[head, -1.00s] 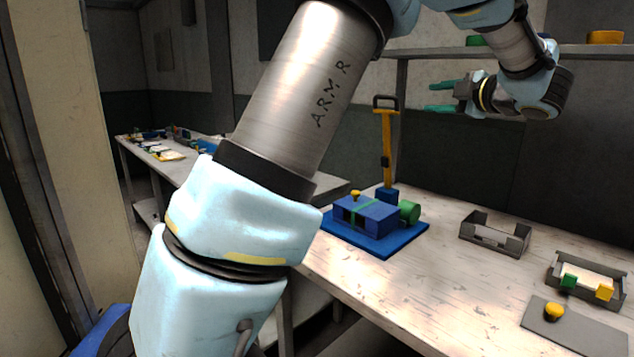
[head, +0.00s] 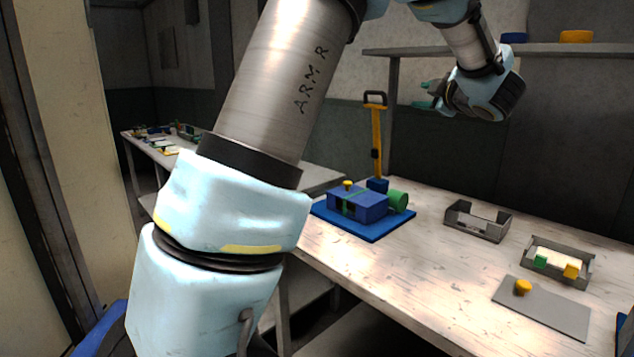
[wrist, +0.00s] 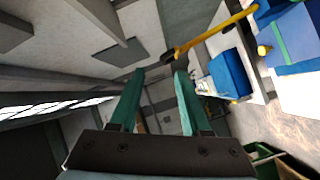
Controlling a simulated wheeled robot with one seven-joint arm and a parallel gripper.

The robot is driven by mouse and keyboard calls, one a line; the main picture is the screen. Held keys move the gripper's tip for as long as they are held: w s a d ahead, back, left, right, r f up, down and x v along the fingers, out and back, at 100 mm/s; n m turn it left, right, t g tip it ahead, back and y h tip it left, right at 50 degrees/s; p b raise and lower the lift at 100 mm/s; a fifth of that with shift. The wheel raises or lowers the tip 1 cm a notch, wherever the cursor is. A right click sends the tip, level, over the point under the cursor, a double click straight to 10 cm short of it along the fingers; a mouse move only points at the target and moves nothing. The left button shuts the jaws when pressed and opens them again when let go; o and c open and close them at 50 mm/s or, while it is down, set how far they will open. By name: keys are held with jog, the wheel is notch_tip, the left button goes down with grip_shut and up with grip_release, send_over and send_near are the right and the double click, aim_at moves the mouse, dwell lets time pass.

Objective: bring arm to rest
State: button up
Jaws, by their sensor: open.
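My arm rises across the middle of the head view and bends over to the upper right. My gripper (head: 426,97) is raised above the back of the workbench, partly hidden behind my own wrist. In the wrist view my gripper (wrist: 158,72) shows two green fingers apart, with nothing between them. A blue press-like block (head: 358,204) on a blue base plate stands on the bench below, with a yellow-handled lever (head: 376,140) upright behind it. The lever also shows in the wrist view (wrist: 215,33), to the right of the fingers.
The workbench (head: 400,258) holds a grey open tray (head: 477,222), a second tray (head: 556,262) with green and yellow blocks, and a grey plate (head: 545,308) with a yellow knob. A shelf (head: 560,49) hangs above. A second table (head: 160,146) stands back left.

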jog(key=s+a+f+m+g+h, duration=0.1)
jog(key=a+f+m+g+h, duration=0.45)
jog(key=a+f+m, duration=0.7)
jog(key=s+a+f+m+g+y, duration=0.1)
jog(key=s+a+f+g, duration=0.4)
jog(key=s+a+f, duration=0.2)
jog(key=s+a+f+m+g+y, duration=0.1)
jog(key=s+a+f+g, duration=0.3)
jog(key=s+a+f, duration=0.4)
jog(key=s+a+m, duration=0.1)
jog(key=s+a, duration=0.3)
jog(key=s, duration=0.4)
jog(key=shift+s+a+f+g, duration=0.15)
jog(key=shift+s+f+g, duration=0.05)
jog(key=shift+f+g, duration=0.15)
